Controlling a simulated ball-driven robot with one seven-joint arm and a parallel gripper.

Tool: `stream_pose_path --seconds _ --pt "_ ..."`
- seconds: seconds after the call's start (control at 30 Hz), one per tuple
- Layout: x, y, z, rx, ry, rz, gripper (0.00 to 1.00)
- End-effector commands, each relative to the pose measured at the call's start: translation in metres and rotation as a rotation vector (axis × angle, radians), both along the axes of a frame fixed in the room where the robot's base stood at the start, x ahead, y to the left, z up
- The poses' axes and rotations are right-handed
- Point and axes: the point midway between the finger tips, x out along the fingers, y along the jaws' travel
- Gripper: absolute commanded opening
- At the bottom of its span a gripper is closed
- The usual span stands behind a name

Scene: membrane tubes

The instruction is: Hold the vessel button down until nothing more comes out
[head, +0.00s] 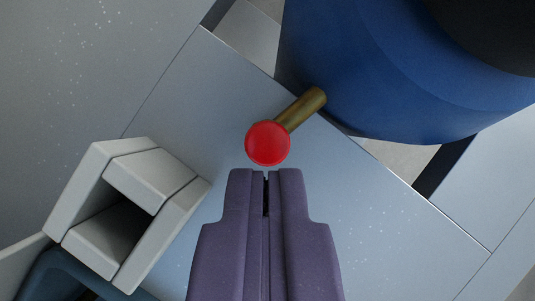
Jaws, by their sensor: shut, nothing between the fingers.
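The vessel button is a round red cap (268,144) on a short brass stem (304,107). The stem sticks out from the side of the blue vessel (400,80) at the top right. My purple gripper (266,172) comes up from the bottom of the view. Its fingers are shut and empty, with a thin dark slit between them. The fingertips are just below the red cap in the picture, with a small gap showing. I cannot tell the depth between them.
A pale open box-like frame (175,205) stands at the lower left, with a dark blue part (75,278) below it. A light grey panelled surface (390,235) lies beneath. Dark gaps run beside the vessel. The area right of my gripper is clear.

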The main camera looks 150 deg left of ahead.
Motion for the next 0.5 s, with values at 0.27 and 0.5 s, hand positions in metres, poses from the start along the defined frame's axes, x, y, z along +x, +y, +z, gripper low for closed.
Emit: stream_pose_path --seconds 0.27,0.5 --pt "-0.008 0.004 0.021 0.000 0.001 0.000 0.00" --pt "-0.014 0.008 0.035 0.000 0.001 0.000 0.00"
